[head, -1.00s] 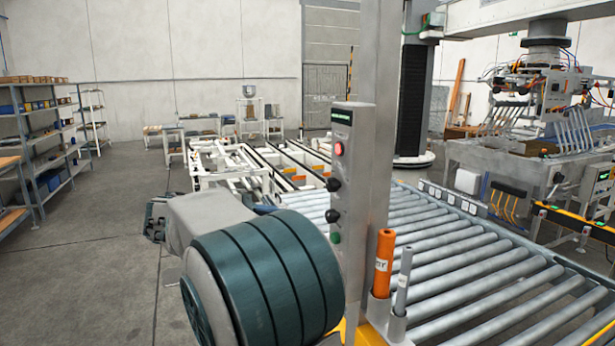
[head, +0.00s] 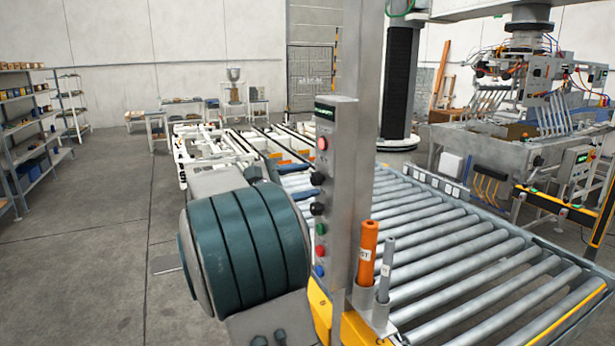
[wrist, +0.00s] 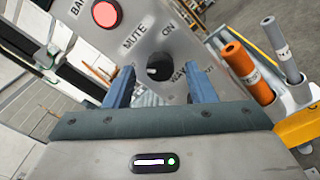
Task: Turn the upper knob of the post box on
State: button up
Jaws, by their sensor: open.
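The post box (head: 336,170) is a grey upright panel on a metal column, with a small display on top. Its upper knob (head: 317,178) is black and sits below a red button (head: 322,143); a second black knob (head: 317,208) is lower. In the wrist view the upper knob (wrist: 158,68) shows close up, with the labels MUTE and ON above it and another label partly hidden by a finger. My gripper (wrist: 160,82) is open, its two blue fingers pointing at the panel on either side of the knob. I cannot tell whether they touch it.
An orange tube (head: 367,252) and a grey tube (head: 385,268) stand in holders beside the column. A roller conveyor (head: 460,240) lies to the right. Open floor (head: 100,220) is at the left, with shelves (head: 30,130) beyond.

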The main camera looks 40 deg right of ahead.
jog(key=shift+s+d, duration=0.15)
jog(key=shift+d, duration=0.65)
jog(key=c, duration=1)
jog(key=shift+o, duration=0.2)
